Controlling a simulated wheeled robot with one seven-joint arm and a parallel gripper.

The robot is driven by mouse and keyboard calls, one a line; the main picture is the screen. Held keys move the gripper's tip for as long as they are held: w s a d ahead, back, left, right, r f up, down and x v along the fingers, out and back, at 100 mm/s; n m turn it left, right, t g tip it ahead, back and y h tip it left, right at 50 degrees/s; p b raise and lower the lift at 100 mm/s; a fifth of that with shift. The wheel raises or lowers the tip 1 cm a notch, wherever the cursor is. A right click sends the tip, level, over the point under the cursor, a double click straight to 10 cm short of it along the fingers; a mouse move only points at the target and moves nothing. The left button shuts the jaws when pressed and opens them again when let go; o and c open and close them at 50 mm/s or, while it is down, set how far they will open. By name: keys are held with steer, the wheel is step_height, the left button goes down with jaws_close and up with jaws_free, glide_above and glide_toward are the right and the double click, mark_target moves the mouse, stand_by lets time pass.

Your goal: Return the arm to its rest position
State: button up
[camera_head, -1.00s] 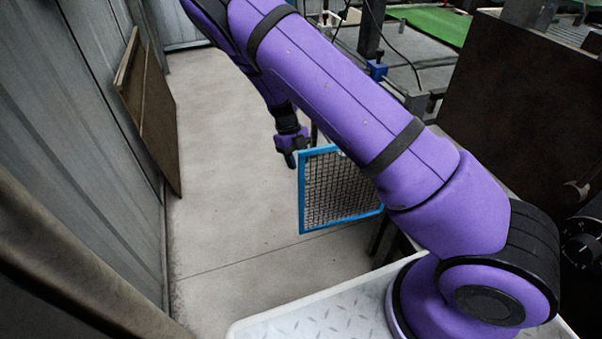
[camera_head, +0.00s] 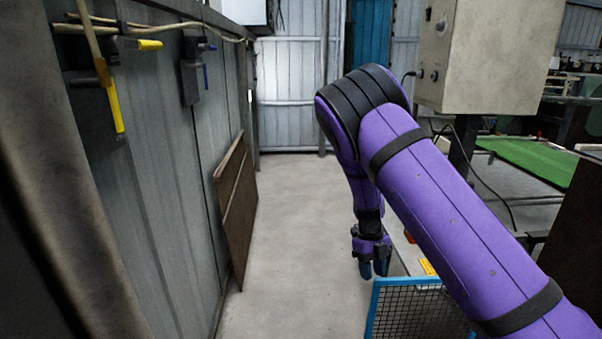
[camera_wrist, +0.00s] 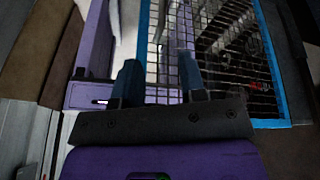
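My purple arm reaches forward, bent at a black elbow joint, with the forearm hanging down. My gripper (camera_head: 374,268) points downward beside the upper left corner of a blue-framed black mesh panel (camera_head: 420,312). In the wrist view the two dark blue fingers of my gripper (camera_wrist: 160,78) stand apart, with nothing visible held between them. The mesh panel (camera_wrist: 268,62) shows beyond and to the right of the fingers there. Whether the fingers are clear of the panel by much cannot be told.
A grey corrugated wall (camera_head: 165,180) runs along the left, with a brown board (camera_head: 236,205) leaning on it. The concrete floor (camera_head: 295,215) between is free. A beige control box (camera_head: 490,55) stands at the right, before a green surface (camera_head: 530,158).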

steer(key=s+d+r+n+t+y, duration=0.1)
steer(key=s+r+n, duration=0.35)
steer(key=r, duration=0.45)
steer(key=s+d+r+n+t+y, duration=0.1)
steer(key=s+d+r+n+t, duration=0.1)
steer(key=s+r+n, duration=0.5)
steer(key=s+d+r+n+t+y, duration=0.1)
steer(key=r+n, duration=0.3)
steer(key=r, duration=0.8)
steer(key=s+d+r+n+t, duration=0.1)
steer(key=s+r+n, duration=0.2)
steer(key=s+n, duration=0.2)
steer(key=s+d+r+n+t+h, duration=0.1)
steer(key=s+r+n+t, duration=0.1)
steer(key=s+n, duration=0.3)
steer(key=s+d+r+n+t+h, duration=0.1)
steer(key=s+r+n, duration=0.3)
steer(key=s, duration=0.6)
steer(key=shift+s+d+r+n+t, duration=0.25)
steer(key=shift+n+t, duration=0.45)
steer(key=shift+n, duration=0.15)
